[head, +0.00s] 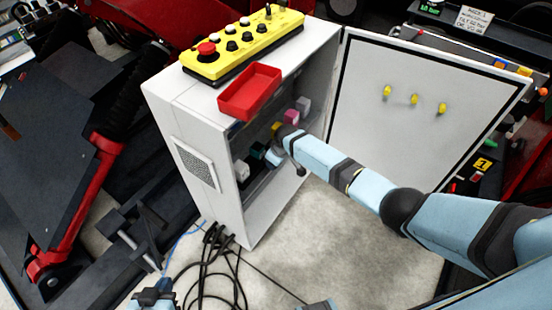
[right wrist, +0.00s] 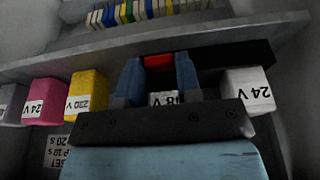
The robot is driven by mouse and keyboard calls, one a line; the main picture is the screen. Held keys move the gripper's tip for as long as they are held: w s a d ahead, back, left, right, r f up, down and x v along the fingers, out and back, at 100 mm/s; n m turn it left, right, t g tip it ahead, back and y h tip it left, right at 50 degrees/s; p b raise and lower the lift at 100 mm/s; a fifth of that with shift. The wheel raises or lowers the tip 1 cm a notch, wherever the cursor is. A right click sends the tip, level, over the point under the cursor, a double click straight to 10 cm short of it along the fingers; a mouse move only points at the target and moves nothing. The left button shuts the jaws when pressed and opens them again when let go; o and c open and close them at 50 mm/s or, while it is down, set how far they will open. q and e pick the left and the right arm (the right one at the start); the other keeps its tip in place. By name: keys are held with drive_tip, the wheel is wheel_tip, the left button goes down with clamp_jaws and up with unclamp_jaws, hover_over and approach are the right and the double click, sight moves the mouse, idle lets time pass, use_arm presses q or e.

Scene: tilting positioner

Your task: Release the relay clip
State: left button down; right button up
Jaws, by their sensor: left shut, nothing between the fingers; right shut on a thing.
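My right gripper (right wrist: 158,75) is inside the white cabinet at the relay row, its two blue fingers shut on a small red piece, which looks like the relay clip (right wrist: 158,62). A white "48 V" label (right wrist: 163,98) shows between the fingers, partly hidden by my gripper. A yellow "230 V" relay (right wrist: 86,96) and a pink "24 V" relay (right wrist: 45,100) are to the left, and a white "24 V" relay (right wrist: 248,90) is to the right. In the head view the right arm hides part of the row. My left gripper (head: 154,297) is shut and empty at the lower left, outside the cabinet.
The cabinet (head: 232,205) has its door (head: 385,145) open to the right. A red tray (head: 250,92) and a yellow button box (head: 242,46) are on top. Black cables (head: 205,270) lie on the floor in front. A shelf edge (right wrist: 120,60) runs above the relays.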

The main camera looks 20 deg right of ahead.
use_arm(q)
drive_tip(key=shift+r, duration=0.2)
use_arm(e)
drive_tip(key=shift+w+a+r+g+h, duration=0.15)
drive_tip(key=shift+w+r+g+h, duration=0.1)
drive_tip(key=shift+g+h, duration=0.35)
drive_tip(key=o, duration=0.9)
use_arm(q)
drive_tip(key=r+p, duration=0.1)
drive_tip(key=p, duration=0.2)
drive_tip(key=shift+a+r, duration=0.2)
drive_tip(key=shift+r, duration=0.15)
use_arm(e)
drive_tip(key=r, duration=0.8)
drive_tip(key=s+r, duration=0.1)
drive_tip(key=r, duration=0.3)
drive_tip(key=shift+s+d, duration=0.1)
drive_tip(key=shift+d, duration=0.3)
use_arm(q)
drive_tip(key=shift+s+f, duration=0.1)
drive_tip(key=shift+s, duration=0.05)
